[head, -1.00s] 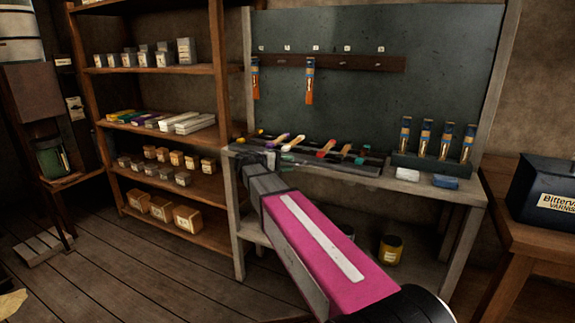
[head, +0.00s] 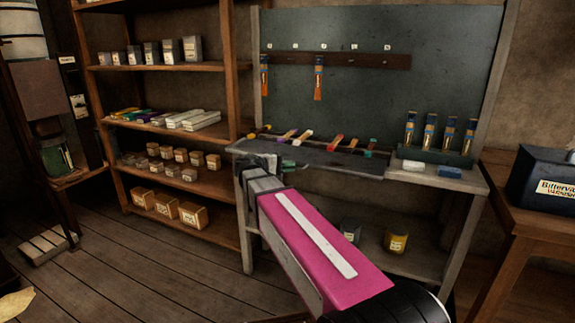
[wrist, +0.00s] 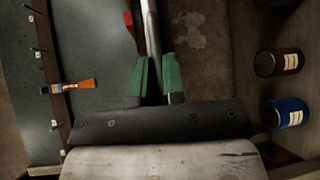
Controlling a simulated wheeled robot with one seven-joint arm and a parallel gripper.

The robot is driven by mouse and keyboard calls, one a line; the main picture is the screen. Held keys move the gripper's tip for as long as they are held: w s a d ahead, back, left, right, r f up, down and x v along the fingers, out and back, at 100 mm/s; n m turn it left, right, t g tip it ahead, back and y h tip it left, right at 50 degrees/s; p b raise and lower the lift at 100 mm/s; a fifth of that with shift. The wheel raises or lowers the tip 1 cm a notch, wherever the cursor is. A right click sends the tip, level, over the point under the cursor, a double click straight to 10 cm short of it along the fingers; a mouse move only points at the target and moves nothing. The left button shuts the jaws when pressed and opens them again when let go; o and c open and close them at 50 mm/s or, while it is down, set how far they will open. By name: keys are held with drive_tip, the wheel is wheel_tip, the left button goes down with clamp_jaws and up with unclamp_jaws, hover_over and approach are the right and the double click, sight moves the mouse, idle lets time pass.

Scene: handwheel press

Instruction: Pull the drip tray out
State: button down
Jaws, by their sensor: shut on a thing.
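The drip tray (head: 335,162) is a long, flat, dark tray at the front of the workbench, below the row of coloured brushes. Its front part sticks out towards me past the bench top. My gripper (head: 283,166) is at the left part of its front edge, partly hidden by my pink arm. What exactly lies between the fingertips is hard to make out.
Several brushes (head: 335,143) lie behind the tray.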

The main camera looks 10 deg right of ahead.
drive_tip(key=s+a, duration=0.1)
drive_tip(key=s, duration=0.1)
drive_tip(key=s+a, duration=0.2)
drive_tip(key=c, duration=1.2)
unclamp_jaws()
drive_tip(key=s+a+r, duration=0.1)
drive_tip(key=a, duration=0.9)
drive_tip(key=shift+s+a+r, duration=0.25)
drive_tip(key=shift+s+a, duration=0.05)
drive_tip(key=shift+s, duration=0.05)
